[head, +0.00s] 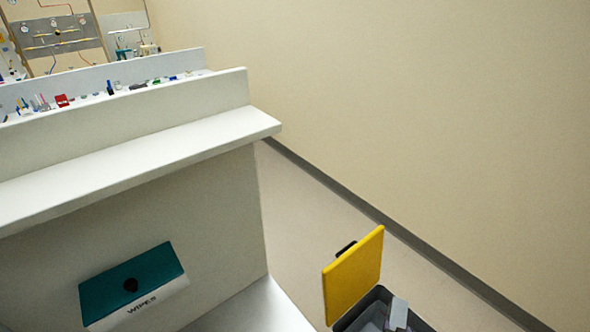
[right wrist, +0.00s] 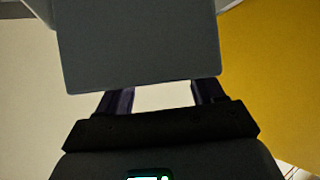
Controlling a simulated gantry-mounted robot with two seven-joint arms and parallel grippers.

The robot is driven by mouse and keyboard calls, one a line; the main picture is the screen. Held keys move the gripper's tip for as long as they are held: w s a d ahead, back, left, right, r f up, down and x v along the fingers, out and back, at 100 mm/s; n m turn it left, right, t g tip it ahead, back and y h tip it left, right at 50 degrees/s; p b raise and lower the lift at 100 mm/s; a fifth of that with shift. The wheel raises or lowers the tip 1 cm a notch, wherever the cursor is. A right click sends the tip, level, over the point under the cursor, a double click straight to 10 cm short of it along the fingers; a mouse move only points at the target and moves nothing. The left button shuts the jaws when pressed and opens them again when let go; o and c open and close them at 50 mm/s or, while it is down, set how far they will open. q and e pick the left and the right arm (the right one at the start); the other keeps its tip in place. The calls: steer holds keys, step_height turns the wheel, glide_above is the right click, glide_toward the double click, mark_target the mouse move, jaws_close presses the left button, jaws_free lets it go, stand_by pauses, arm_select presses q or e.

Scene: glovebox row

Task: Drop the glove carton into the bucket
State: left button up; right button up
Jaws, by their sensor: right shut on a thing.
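My right gripper (right wrist: 162,92) fills the lower part of the right wrist view, its two dark fingers reaching up to a plain grey box, the glove carton (right wrist: 140,45). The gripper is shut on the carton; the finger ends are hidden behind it. The bucket (head: 376,304) is a dark grey bin at the bottom edge of the head view, with its yellow lid (head: 354,277) standing open. Pale grey pieces (head: 398,313) show at its mouth; I cannot tell what they are. The yellow lid also fills the right of the right wrist view (right wrist: 270,70). My left gripper is not in view.
A white bench with a raised shelf (head: 150,150) stands at the left. A teal and white wipes box (head: 132,285) is below it. Small coloured items line the ledge behind. Bare floor (head: 310,220) lies between bench and beige wall.

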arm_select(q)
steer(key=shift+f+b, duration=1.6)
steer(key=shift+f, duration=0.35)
arm_select(e)
steer(key=shift+f, duration=2.15)
steer(key=o, duration=1.1)
